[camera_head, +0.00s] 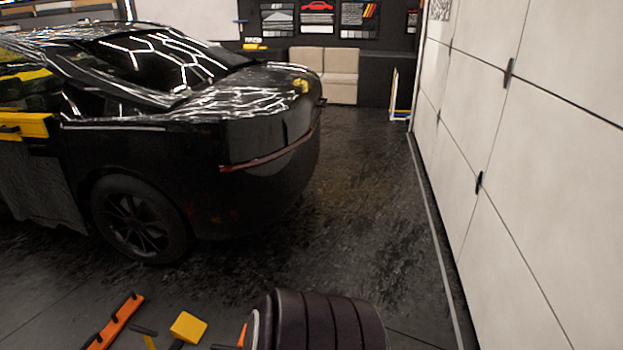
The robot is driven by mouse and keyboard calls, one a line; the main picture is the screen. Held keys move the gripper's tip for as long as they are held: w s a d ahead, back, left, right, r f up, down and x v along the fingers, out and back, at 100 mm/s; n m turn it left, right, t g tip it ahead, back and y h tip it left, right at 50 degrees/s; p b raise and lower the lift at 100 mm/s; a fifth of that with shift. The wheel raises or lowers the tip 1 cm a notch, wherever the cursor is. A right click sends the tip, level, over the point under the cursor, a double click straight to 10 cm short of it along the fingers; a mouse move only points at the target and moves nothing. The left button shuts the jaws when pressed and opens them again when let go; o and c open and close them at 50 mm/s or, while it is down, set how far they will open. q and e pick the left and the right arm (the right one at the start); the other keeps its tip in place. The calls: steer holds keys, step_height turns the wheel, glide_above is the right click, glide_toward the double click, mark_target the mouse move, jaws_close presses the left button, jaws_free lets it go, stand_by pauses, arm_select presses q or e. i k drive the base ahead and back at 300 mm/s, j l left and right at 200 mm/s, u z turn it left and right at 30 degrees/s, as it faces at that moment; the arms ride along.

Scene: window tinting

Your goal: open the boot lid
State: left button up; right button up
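The black car (240,180) stands at the left with its rear end toward the middle of the view. Its boot lid (270,135) looks shut, lying flush with the rear body above a thin red light strip (268,157). A small yellow item (301,86) is on the far part of the boot's top. Neither my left gripper nor my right gripper shows in this view. The far side of the car's rear is hidden.
A white panelled wall (540,160) runs along the right; the dark floor (370,190) between it and the car is clear. A dark ribbed round object (325,325), an orange bar (118,318) and a yellow tool (188,327) are in the foreground. A beige seat (338,75) stands at the back.

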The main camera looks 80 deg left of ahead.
mark_target(301, 91)
steer(key=u, duration=3.7)
steer(key=i+l+z, duration=0.1)
steer(key=i+l, duration=0.3)
steer(key=i+l+z, duration=0.15)
steer(key=i+l, duration=0.25)
steer(key=i+l+z, duration=0.1)
steer(key=i+l, duration=0.3)
steer(key=i+l+z, duration=0.1)
steer(key=i+l, duration=0.2)
steer(key=i, duration=0.2)
steer(key=i+l+z, duration=0.15)
steer(key=i+l, duration=0.15)
steer(key=i, duration=0.15)
steer(key=i+l+z, duration=0.1)
steer(key=i+l, duration=0.15)
steer(key=i, duration=0.2)
